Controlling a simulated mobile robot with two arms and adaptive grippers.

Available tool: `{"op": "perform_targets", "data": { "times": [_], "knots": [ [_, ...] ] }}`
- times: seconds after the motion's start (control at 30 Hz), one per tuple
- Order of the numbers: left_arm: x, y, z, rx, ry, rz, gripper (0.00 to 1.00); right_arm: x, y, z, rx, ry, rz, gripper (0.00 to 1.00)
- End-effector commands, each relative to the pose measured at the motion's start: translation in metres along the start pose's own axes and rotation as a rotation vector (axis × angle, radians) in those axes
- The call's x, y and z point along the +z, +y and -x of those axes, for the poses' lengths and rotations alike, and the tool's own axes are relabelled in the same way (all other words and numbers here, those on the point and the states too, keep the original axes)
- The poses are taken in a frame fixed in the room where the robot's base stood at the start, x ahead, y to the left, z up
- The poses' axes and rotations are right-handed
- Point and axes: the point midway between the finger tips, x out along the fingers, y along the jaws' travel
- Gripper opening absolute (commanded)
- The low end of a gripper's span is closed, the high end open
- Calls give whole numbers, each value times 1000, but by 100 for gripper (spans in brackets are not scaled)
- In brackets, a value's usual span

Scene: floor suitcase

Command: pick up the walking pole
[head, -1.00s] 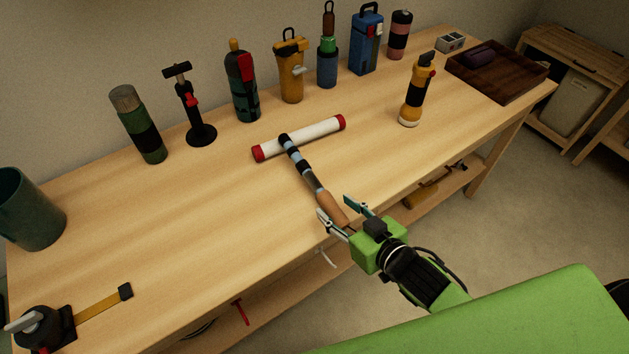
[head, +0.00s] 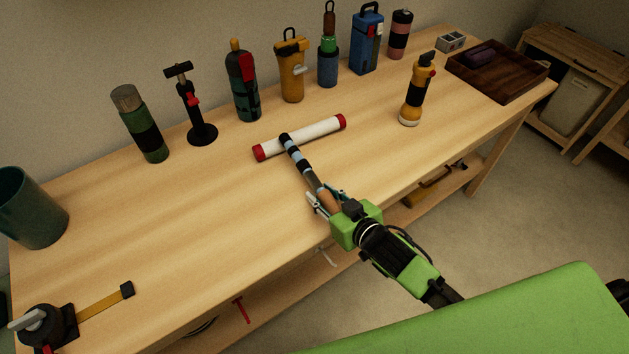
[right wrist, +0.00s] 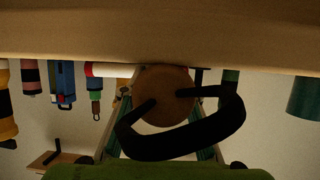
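The walking pole (head: 301,164) has a blue, black and grey striped shaft and a cork-brown handle. It lies on the bench with its far end on a white tube with red ends (head: 305,138). Its handle points to the front edge. My right gripper (head: 325,195) is open, with its fingers on either side of the handle. My left gripper is not in view.
Bottles, a stand and a blue case (head: 366,45) line the back of the bench. A yellow flashlight (head: 414,95) stands to the right, near a dark wooden tray (head: 526,75). A green mug (head: 32,210) is at left.

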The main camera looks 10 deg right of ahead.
Motion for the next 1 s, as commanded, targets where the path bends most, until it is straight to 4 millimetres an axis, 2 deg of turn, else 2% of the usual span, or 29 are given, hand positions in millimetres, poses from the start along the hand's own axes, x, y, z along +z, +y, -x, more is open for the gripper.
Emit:
{"op": "perform_targets", "data": {
  "times": [0.03,0.1,0.47,0.67,0.77,0.97,1.0],
  "knots": [
    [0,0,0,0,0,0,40,0,0,0,0,0,0,12],
    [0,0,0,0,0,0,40,0,0,0,0,0,0,0],
    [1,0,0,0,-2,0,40,-4,0,1,0,3,0,0],
    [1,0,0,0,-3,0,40,-23,0,9,0,7,2,0],
    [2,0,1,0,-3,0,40,-38,-6,25,-2,6,-2,0],
    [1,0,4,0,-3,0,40,-69,-26,77,-2,5,-3,0],
    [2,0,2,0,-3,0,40,-68,-31,87,-3,2,-5,0]
  ]
}}
